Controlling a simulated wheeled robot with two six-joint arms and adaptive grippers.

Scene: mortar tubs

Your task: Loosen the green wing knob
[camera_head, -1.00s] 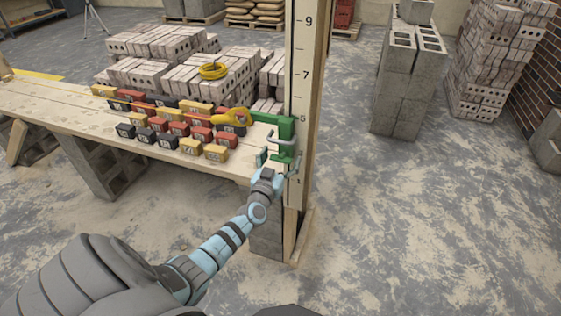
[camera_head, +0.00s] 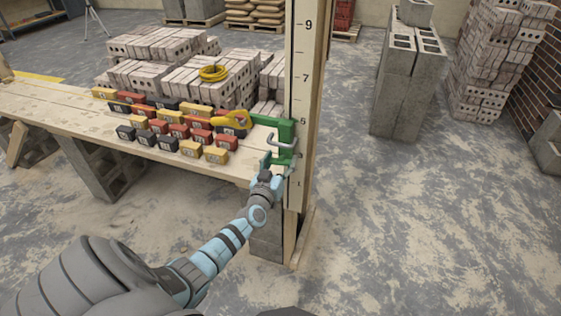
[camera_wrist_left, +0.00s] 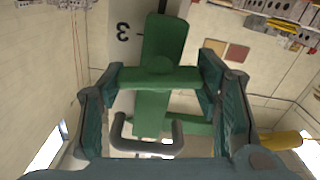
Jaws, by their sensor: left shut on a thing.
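The green wing knob (camera_wrist_left: 158,78) is a bar on a green bracket (camera_head: 286,132) that sits on an upright wooden post with a number scale (camera_head: 302,90). My left gripper (camera_head: 277,163) is at the lower part of the bracket. In the left wrist view its two fingers stand on either side of the knob, at its two ends, and the gripper is shut on it. In the head view the gripper mostly hides the knob. A grey U-shaped handle (camera_wrist_left: 147,140) is just beside the knob. My right gripper is not in view.
A plank bench (camera_head: 60,110) left of the post carries several small coloured blocks (camera_head: 170,130) and a yellow tool (camera_head: 235,119) close to the bracket. Brick stacks stand behind. Concrete blocks (camera_head: 405,80) stand at the right.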

